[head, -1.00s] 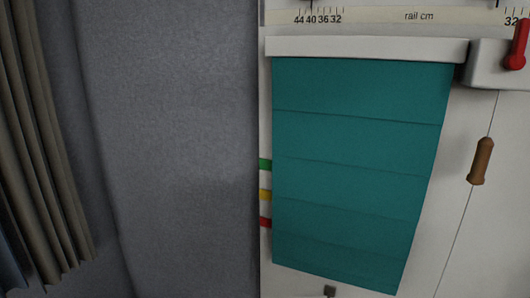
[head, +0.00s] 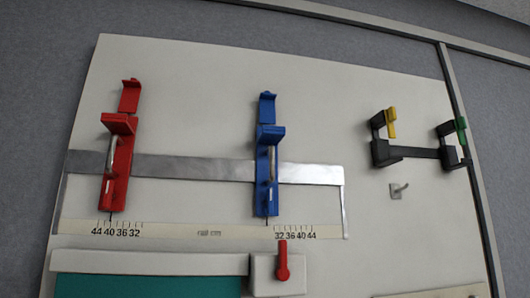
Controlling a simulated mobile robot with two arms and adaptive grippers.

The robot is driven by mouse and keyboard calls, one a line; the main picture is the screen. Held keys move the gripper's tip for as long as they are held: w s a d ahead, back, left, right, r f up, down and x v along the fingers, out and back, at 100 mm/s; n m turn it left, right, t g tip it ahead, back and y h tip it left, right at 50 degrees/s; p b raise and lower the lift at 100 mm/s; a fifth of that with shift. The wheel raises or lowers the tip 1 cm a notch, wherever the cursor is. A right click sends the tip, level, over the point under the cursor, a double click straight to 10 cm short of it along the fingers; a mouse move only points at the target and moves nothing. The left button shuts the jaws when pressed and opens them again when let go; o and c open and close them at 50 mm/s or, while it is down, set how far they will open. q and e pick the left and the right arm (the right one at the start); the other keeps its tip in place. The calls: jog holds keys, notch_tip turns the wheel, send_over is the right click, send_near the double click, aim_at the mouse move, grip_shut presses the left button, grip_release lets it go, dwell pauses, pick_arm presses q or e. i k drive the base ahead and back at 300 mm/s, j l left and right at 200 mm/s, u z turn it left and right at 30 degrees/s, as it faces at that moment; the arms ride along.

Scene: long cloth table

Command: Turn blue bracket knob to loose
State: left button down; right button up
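The blue bracket (head: 265,199) sits upright on a metal rail (head: 205,168) on a pale wall board. It has a hooked blue top, a projecting blue ledge and a silver lever-like part (head: 272,163) on its front. Whether that part is the knob, and its setting, I cannot tell. The bracket's lower pointer is just left of the 32 mark on the right half of the rail scale (head: 207,233). A matching red bracket (head: 120,182) is on the rail to the left, its pointer near 40. Neither of my grippers is in view.
A white housing (head: 150,262) with a teal blind (head: 150,287) and a red lever (head: 283,262) is below the rail. At right are a black holder (head: 385,153) with yellow and green levers, and a silver hook (head: 398,190). The board between is bare.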

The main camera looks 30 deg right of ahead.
aim_at(269, 201)
jog(key=j+z, duration=0.7)
jog(key=j, duration=0.25)
jog(key=k+j+z, duration=0.15)
jog(key=j+z, duration=0.2)
jog(key=k+j+z, duration=0.15)
jog(key=j+z, duration=0.2)
jog(key=j, duration=0.15)
